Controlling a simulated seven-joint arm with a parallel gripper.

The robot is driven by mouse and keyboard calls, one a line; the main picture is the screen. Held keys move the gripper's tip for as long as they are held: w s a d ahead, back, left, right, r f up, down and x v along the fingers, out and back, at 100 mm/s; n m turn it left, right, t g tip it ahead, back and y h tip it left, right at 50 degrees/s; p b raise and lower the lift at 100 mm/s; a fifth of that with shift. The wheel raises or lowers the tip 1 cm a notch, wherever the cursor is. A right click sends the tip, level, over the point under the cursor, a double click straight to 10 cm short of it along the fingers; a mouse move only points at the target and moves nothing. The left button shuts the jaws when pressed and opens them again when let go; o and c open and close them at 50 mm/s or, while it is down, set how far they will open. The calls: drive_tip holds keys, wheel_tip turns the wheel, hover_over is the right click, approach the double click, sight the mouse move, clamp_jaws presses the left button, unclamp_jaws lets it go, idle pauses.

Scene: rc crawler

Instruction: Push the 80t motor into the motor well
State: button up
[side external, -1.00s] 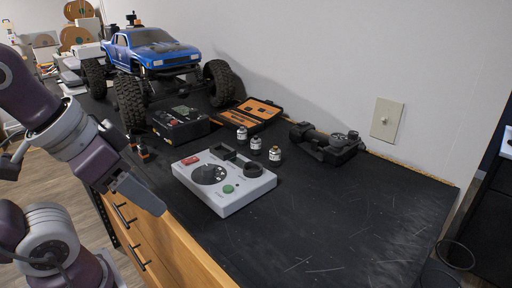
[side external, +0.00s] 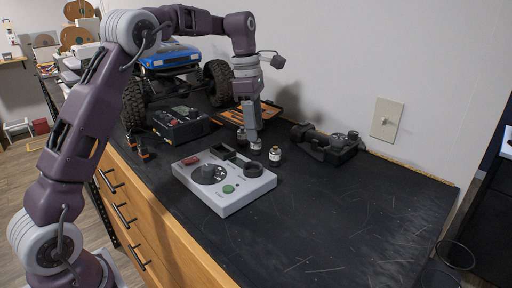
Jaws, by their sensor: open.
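Three small dark motors with pale label bands stand in a row on the black bench: a left one (side external: 241,134), a middle one (side external: 256,148) and a right one (side external: 274,154). Their markings are too small to read, so I cannot tell which is the 80t. My gripper (side external: 253,138) points down at the middle motor, with its fingertips at or just above its top; contact is unclear. It is open. A light grey box (side external: 233,203) in front has a dark square recess (side external: 222,151) and a round dark ring (side external: 252,170); I cannot tell which is the motor well.
The box also carries a black dial (side external: 209,174), a red switch (side external: 190,161) and a green button (side external: 228,189). A blue crawler (side external: 168,60), a black charger-like box (side external: 180,125), an open tool case (side external: 264,110) and a dark gearbox-like part (side external: 325,143) stand behind. The right bench is clear.

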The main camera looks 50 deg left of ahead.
drive_tip(key=f, duration=0.4)
drive_tip(key=shift+w+f, duration=0.1)
drive_tip(key=shift+w, duration=0.1)
clamp_jaws()
wheel_tip(320, 180, up, 9)
drive_tip(key=shift+f, duration=0.1)
drive_tip(key=s+d+r+n, duration=0.1)
drive_tip(key=s+d+r, duration=0.4)
drive_tip(key=s+d, duration=0.4)
drive_tip(key=f, duration=1)
drive_tip(key=shift+s+d, duration=0.25)
drive_tip(key=shift+s, duration=0.15)
